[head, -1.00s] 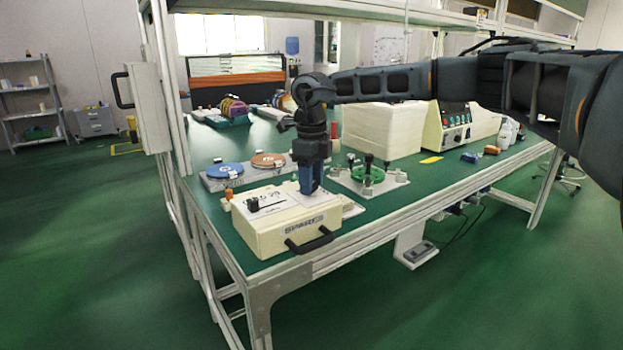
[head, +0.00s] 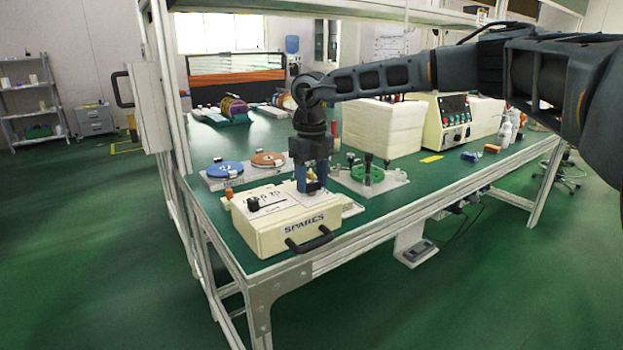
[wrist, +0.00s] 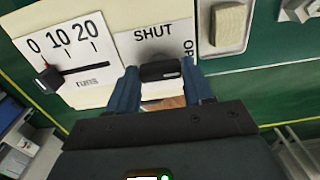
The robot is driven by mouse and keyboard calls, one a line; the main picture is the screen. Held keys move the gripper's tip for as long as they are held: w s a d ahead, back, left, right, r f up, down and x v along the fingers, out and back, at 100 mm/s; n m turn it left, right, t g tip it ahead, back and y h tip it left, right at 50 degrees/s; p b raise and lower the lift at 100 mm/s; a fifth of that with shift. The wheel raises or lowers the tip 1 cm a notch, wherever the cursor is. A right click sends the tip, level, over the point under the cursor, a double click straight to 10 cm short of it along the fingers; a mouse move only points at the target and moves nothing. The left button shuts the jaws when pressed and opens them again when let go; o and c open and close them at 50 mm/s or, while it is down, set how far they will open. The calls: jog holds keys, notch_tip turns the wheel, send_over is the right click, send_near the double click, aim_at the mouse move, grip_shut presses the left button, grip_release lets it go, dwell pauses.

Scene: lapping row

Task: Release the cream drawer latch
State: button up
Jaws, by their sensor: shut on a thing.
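The cream drawer unit (head: 290,238) stands at the near left corner of the green bench, with "SPARES" and a black pull handle (head: 309,241) on its front. My gripper (head: 312,184) points down onto its top. In the wrist view, the blue fingers of my gripper (wrist: 162,88) are shut on a short black latch knob (wrist: 162,71). A white label (wrist: 152,36) beside the knob reads "SHUT" above and partly shows "OP" at the right. The fingers hide the knob's ends, so I cannot tell exactly where it points.
A black slider with a 0-10-20 scale (wrist: 68,40) is beside the latch on the drawer top. A plate with blue and orange discs (head: 226,169) stands behind; a green ring fixture (head: 367,174) stands right.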

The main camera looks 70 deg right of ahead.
aim_at(311, 183)
jog(key=o, duration=1)
jog(key=shift+o, duration=0.2)
notch_tip(311, 183, up, 8)
jog(key=shift+f+p, duration=0.1)
jog(key=shift+p, duration=0.2)
